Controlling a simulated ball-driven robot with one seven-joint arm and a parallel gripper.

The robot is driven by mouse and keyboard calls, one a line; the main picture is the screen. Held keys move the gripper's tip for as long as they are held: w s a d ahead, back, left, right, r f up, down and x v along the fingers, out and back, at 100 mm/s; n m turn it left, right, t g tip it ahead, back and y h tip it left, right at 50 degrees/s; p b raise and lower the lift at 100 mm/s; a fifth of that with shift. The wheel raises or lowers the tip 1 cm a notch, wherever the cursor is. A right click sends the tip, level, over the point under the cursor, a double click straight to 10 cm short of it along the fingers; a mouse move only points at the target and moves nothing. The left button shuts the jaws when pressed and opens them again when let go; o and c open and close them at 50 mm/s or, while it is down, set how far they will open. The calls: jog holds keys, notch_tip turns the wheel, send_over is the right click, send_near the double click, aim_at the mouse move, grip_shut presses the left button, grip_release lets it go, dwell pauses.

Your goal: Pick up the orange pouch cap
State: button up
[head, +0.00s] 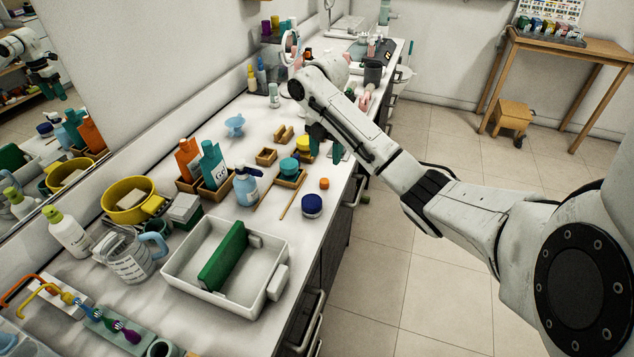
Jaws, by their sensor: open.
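A small orange cap (324,184) lies on the white counter near its front edge, just behind a dark blue jar (312,206). It looks like the orange pouch cap. My gripper (327,150) points down over the counter, beyond the cap and slightly right of it in the picture. Its dark green fingers are apart, with nothing visible between them.
A wooden stick (290,200) lies left of the cap. A blue pump bottle (246,187), orange and teal bottles in a wooden holder (184,185), a yellow pot (128,208) and a white tray (179,280) crowd the counter. The counter's front edge is close to the cap.

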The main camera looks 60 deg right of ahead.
aim_at(324, 180)
notch_tip(324, 180, down, 6)
jog(key=b, duration=0.3)
jog(key=shift+a, duration=0.1)
jog(key=shift+f, duration=1.7)
grip_shut()
jog(key=shift+r, duration=0.1)
jog(key=shift+r, duration=0.45)
notch_tip(324, 180, up, 2)
jog(key=shift+w+r+b, duration=0.1)
jog(key=shift+b, duration=0.2)
jog(key=s+a+r+p, duration=0.4)
jog(key=s+r+p, duration=0.5)
jog(key=s, duration=0.4)
jog(key=shift+s+r+p, duration=0.25)
jog(key=shift+r+p, duration=0.15)
jog(key=shift+p, duration=0.4)
